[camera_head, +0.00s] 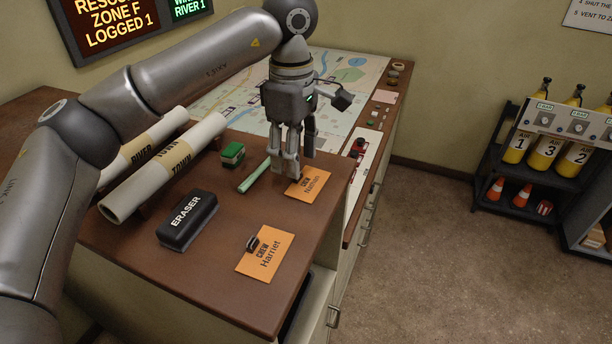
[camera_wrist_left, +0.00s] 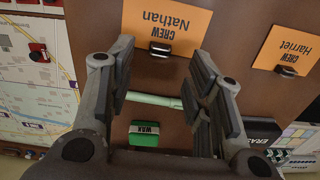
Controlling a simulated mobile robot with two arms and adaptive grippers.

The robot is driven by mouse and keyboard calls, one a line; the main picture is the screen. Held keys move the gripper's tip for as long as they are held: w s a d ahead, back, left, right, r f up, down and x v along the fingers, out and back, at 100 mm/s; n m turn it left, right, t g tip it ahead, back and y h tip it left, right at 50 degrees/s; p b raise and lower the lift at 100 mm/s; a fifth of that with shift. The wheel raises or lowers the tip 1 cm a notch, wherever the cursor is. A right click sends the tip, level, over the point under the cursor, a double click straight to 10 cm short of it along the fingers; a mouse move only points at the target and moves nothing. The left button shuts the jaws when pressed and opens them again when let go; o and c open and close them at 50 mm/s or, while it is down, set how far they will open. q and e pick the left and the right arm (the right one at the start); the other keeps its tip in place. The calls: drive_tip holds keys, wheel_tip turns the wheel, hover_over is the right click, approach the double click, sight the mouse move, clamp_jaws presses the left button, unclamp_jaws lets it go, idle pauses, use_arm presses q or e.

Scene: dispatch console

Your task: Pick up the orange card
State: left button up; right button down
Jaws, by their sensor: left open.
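Two orange cards lie on the brown desk top. The card reading "CREW Nathan" (camera_head: 309,185) is nearer the map, and the card reading "CREW Harriet" (camera_head: 266,257) is nearer the front edge. Each has a small dark clip or knob on it. My left gripper (camera_head: 294,171) points down at the Nathan card's left edge, open and empty. In the left wrist view the Nathan card (camera_wrist_left: 166,22) lies just beyond the open fingertips, and the Harriet card (camera_wrist_left: 289,47) is off to the right. I cannot tell whether the fingers touch the Nathan card. My right gripper is not in view.
A pale green stick (camera_head: 254,175), a green block (camera_head: 232,155) marked "WAX" and a black eraser (camera_head: 187,220) lie left of the cards. Rolled maps (camera_head: 165,168) lie further left. A flat map (camera_head: 240,95) covers the back. A cylinder rack (camera_head: 545,150) stands right.

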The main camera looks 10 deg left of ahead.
sight(308, 180)
use_arm(q)
drive_tip(key=shift+f+p, duration=0.55)
drive_tip(key=shift+f, duration=1.2)
drive_tip(key=shift+d, duration=0.1)
drive_tip(key=c, duration=0.8)
